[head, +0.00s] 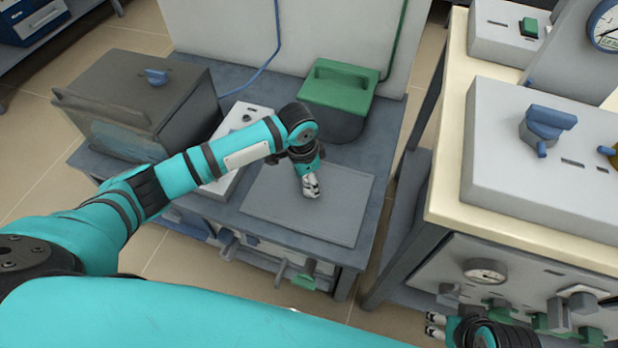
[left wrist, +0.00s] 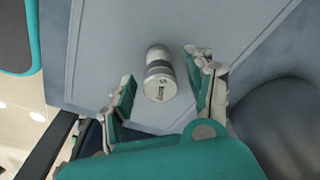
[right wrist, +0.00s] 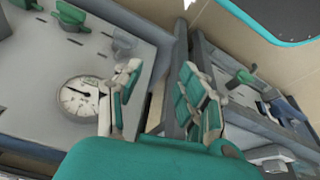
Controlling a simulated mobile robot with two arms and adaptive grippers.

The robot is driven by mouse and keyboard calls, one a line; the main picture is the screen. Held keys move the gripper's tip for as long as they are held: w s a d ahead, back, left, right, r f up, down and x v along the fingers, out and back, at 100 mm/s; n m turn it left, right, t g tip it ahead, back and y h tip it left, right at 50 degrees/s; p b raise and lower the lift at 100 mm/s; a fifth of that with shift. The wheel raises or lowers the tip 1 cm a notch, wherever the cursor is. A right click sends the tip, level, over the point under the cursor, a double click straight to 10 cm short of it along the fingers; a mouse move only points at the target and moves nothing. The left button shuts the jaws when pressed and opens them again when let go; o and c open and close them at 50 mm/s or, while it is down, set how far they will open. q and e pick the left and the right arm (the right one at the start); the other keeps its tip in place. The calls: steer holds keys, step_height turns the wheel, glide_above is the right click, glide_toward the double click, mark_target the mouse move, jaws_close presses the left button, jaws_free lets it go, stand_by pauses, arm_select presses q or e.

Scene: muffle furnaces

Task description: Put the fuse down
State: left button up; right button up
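The fuse (left wrist: 160,76), a small grey-and-white cylinder with banded rings, is on the grey plate (left wrist: 125,40) in the left wrist view, its slotted end towards the camera. My left gripper (left wrist: 163,92) is open, one finger on each side of the fuse, with a gap on both sides. In the head view my left gripper (head: 310,187) points down over the plate (head: 330,222); I cannot make out the fuse there. My right gripper (right wrist: 162,100) is open and empty in front of the right bench's panel. It shows at the lower right of the head view (head: 438,326).
A dark grey box (head: 130,105) with a blue knob stands left on the low table. A green-topped container (head: 340,85) stands behind the plate. The right bench (head: 450,190) carries grey units and has a gauge (right wrist: 82,100) on its front panel.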

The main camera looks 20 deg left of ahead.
mark_target(304, 179)
arm_select(q)
steer(key=shift+r, duration=0.1)
steer(key=shift+r, duration=0.4)
step_height(304, 179, up, 11)
steer(key=s+a+p, duration=0.1)
steer(key=p, duration=0.2)
steer(key=shift+r, duration=0.15)
arm_select(e)
steer(key=s+x, duration=0.2)
steer(key=x, duration=0.9)
steer(key=shift+a+f+g, duration=0.15)
steer(key=shift+f+g, duration=0.25)
steer(key=shift+f, duration=0.35)
